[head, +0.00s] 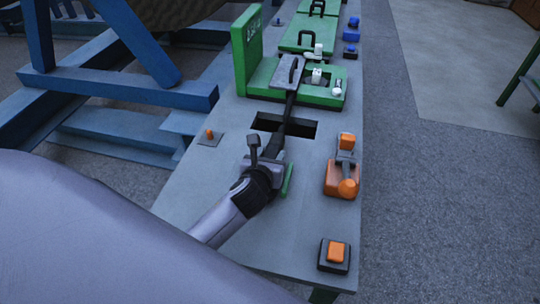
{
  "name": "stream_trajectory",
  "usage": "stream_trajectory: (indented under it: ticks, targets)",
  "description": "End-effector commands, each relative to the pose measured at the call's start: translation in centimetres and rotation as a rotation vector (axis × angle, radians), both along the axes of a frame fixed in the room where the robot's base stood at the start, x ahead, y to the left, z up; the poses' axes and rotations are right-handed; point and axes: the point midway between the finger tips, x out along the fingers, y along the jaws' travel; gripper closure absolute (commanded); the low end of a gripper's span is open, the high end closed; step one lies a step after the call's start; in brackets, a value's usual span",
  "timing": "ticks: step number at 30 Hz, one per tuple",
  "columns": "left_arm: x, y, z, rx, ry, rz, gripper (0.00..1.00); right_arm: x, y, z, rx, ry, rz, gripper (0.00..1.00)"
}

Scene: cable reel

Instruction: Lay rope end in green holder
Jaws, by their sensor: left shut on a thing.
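My left gripper (266,166) reaches in from the lower left over the grey bench and is shut on the black rope (287,118). The rope runs from the gripper up across a dark rectangular opening to the large green block (262,79), where it meets a grey handled plate (289,73). A narrow green piece, probably the green holder (287,181), shows just right of the gripper. The gripper hides much of it and the rope end, so I cannot tell whether they touch. My right gripper is not in view.
The grey bench (222,170) holds an orange lever device (342,177), an orange button (335,254) and a small orange peg (209,135). Blue frame beams (120,88) stand left, under part of a large brown reel. Open floor lies right of the bench.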

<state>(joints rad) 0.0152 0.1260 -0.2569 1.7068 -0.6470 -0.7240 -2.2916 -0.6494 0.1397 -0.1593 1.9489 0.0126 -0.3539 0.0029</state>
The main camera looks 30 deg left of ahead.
Motion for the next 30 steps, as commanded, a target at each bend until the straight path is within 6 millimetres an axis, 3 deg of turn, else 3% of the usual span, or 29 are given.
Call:
stream_trajectory:
  ticks: [1, 3, 14, 30]
  targets:
    - [0.1, 0.0, 0.4, 0.0, -0.008, -0.001, 0.44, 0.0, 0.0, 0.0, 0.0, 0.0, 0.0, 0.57]
    - [0.1, 0.0, 0.3, 0.0, -0.007, -0.001, 0.23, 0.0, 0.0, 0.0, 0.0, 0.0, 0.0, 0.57]
    - [-0.4, -0.1, 0.0, 0.0, 0.003, 0.0, 0.23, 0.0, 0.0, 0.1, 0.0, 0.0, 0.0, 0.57]
    - [-6.0, -1.6, 2.7, 0.0, -0.003, -0.002, 0.23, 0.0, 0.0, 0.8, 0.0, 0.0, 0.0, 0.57]
